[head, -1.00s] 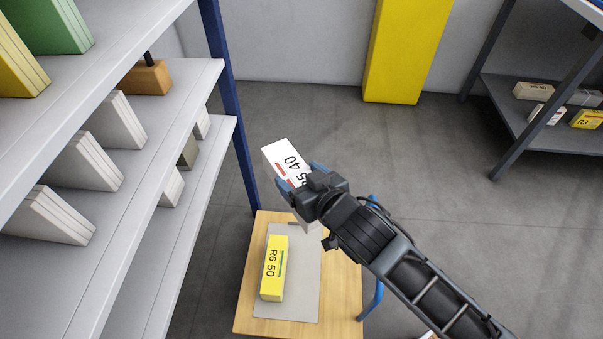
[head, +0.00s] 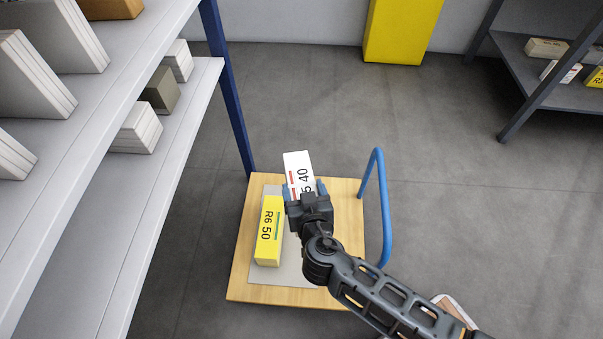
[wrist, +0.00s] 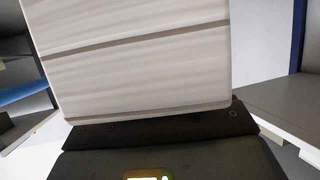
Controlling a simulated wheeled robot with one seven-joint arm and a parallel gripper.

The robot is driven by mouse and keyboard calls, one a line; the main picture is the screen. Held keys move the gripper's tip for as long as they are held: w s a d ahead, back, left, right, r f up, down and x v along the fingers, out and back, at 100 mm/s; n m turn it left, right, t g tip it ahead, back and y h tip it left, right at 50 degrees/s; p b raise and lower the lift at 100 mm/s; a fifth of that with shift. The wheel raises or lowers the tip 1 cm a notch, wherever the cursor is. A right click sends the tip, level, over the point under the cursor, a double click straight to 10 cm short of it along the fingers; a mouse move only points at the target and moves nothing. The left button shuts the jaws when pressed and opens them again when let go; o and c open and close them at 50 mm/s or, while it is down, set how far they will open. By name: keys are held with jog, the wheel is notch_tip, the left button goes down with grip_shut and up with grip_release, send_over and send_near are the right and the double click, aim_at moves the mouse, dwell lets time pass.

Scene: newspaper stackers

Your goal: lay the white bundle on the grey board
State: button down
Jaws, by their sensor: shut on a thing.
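The white bundle (head: 298,169), marked "40" with a red stripe, is held in my gripper (head: 305,190). The gripper's blue fingers are shut on its two sides. In the wrist view the bundle (wrist: 140,55) fills most of the picture as pale stacked layers. The grey board (head: 268,277) lies on a wooden cart top. The bundle is over the board's right part in the head view; I cannot tell whether it touches the board. A yellow bundle (head: 269,232) marked "R6 50" lies on the board's left part, close beside the white bundle.
The wooden cart (head: 345,215) has a blue handle (head: 384,215) on its right. A grey shelf rack (head: 150,190) with several bundles stands at left, its blue post (head: 228,90) close to the cart. A yellow block (head: 402,30) and dark rack (head: 560,95) stand behind.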

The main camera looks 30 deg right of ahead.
notch_tip(320, 180, down, 15)
jog(key=s+a+m+g+h+b, duration=0.1)
jog(key=m+h+b, duration=0.2)
jog(key=b, duration=0.6)
jog(key=shift+s+g, duration=0.3)
jog(key=shift+s, duration=0.05)
jog(key=shift+b, duration=0.45)
jog(key=shift+a+f+b, duration=0.1)
jog(key=shift+f+b, duration=1.95)
jog(key=shift+f, duration=1.7)
jog(key=shift+f, duration=0.6)
